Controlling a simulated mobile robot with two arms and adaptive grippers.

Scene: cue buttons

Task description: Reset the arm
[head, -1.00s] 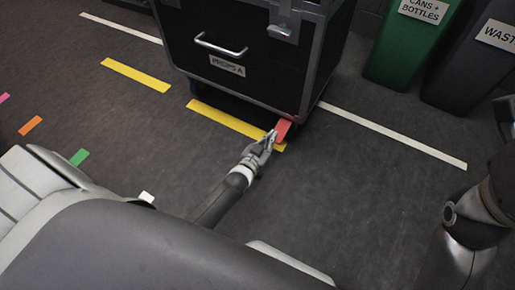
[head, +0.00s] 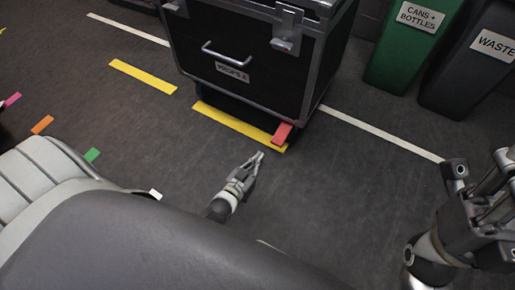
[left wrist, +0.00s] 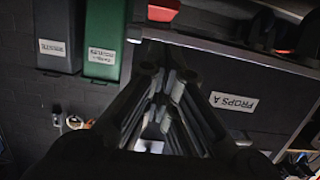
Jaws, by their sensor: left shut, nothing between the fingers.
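My left gripper (head: 259,157) is shut and empty above the dark floor, in front of the black case marked PROPS A (head: 262,88). It is apart from the red piece (head: 283,132) at the case's lower right corner. In the left wrist view my left gripper's dark fingers (left wrist: 165,100) fill the middle, with the case label (left wrist: 233,102) upside down beside them. My right gripper (head: 482,175) shows in part at the right edge of the head view, and its finger state is unclear.
A green cans and bottles bin (head: 412,45) and a grey waste bin (head: 470,70) stand at the back right. Yellow tape (head: 142,76) and a white line (head: 385,134) mark the floor. The floor between the case and my right arm is clear.

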